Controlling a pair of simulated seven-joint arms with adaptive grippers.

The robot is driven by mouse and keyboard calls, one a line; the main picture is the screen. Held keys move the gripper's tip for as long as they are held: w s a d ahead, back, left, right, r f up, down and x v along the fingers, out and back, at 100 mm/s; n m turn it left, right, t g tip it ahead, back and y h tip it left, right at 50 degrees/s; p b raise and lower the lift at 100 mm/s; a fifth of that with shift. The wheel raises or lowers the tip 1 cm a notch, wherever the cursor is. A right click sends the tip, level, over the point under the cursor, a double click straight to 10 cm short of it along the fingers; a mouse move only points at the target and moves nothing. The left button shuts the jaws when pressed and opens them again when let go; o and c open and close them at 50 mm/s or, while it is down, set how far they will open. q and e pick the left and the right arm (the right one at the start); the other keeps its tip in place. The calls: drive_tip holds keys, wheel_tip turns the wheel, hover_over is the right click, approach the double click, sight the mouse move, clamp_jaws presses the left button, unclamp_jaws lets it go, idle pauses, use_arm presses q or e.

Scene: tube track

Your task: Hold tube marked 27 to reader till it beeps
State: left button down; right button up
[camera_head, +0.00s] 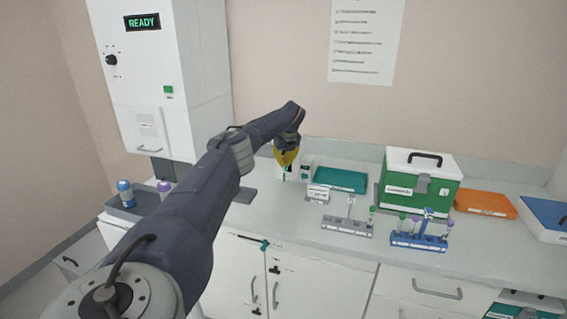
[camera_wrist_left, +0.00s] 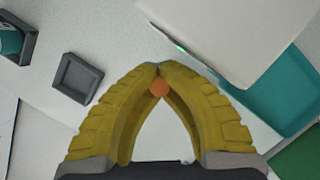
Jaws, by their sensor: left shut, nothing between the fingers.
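My left gripper (camera_head: 286,160) has yellow fingers, pointing down over the back of the counter, and its tips meet in the left wrist view (camera_wrist_left: 159,68). A small orange round spot (camera_wrist_left: 159,88) shows between the fingers there; I cannot tell what it is. A white device (camera_wrist_left: 240,35) with a green light, perhaps the reader, is just beyond the fingertips. A grey rack (camera_head: 347,228) holds a tube (camera_head: 371,213) at its right end. A blue rack (camera_head: 418,241) holds several capped tubes. No number 27 is readable. My right gripper is out of view.
A white cabinet (camera_head: 185,60) reading READY stands at the left. Two capped containers stand in a grey tray (camera_head: 148,205). A teal tray (camera_head: 340,180), green box (camera_head: 415,190) and orange tray (camera_head: 485,205) line the back. Counter in front of the racks is clear.

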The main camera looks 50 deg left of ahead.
use_arm(q)
drive_tip(key=s+d+r, duration=0.2)
drive_tip(key=s+r, duration=0.2)
drive_tip(key=r, duration=0.1)
drive_tip(key=shift+s+d, duration=0.15)
drive_tip(key=shift+d, duration=0.15)
idle(0.5)
